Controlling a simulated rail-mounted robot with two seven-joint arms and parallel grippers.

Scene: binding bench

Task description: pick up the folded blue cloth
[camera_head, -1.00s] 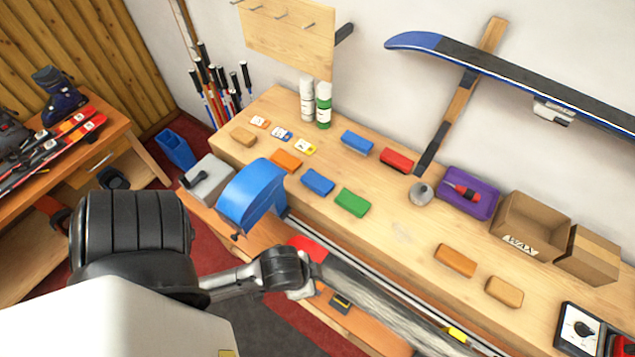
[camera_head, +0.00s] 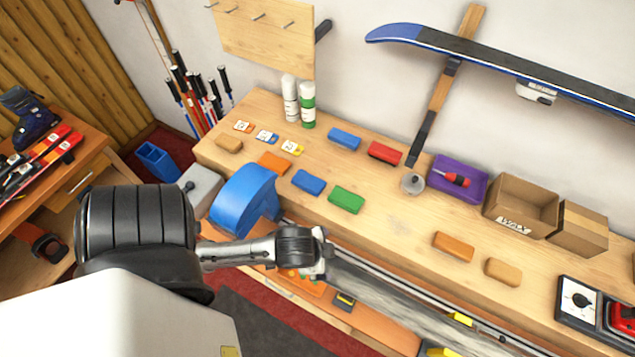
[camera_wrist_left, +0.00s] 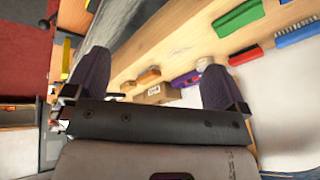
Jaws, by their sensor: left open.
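I cannot make out a folded blue cloth for certain in either view. Two small blue blocks lie on the bench in the head view, a rear one (camera_head: 344,138) and a front one (camera_head: 308,181); the wrist view shows a blue piece with bristles (camera_wrist_left: 298,34), like a brush. My left gripper (camera_wrist_left: 155,72) is open, with nothing between its two dark fingers. In the head view my left arm reaches in over the front of the bench, and its fingers cannot be made out. My right gripper is not in view.
The wooden bench (camera_head: 400,228) carries a green block (camera_head: 346,199), a red block (camera_head: 384,152), a purple tray (camera_head: 480,191) and a cardboard box (camera_head: 521,205). A large blue curved housing (camera_head: 243,197) stands at its front left. A long ski (camera_head: 400,295) runs along the front edge.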

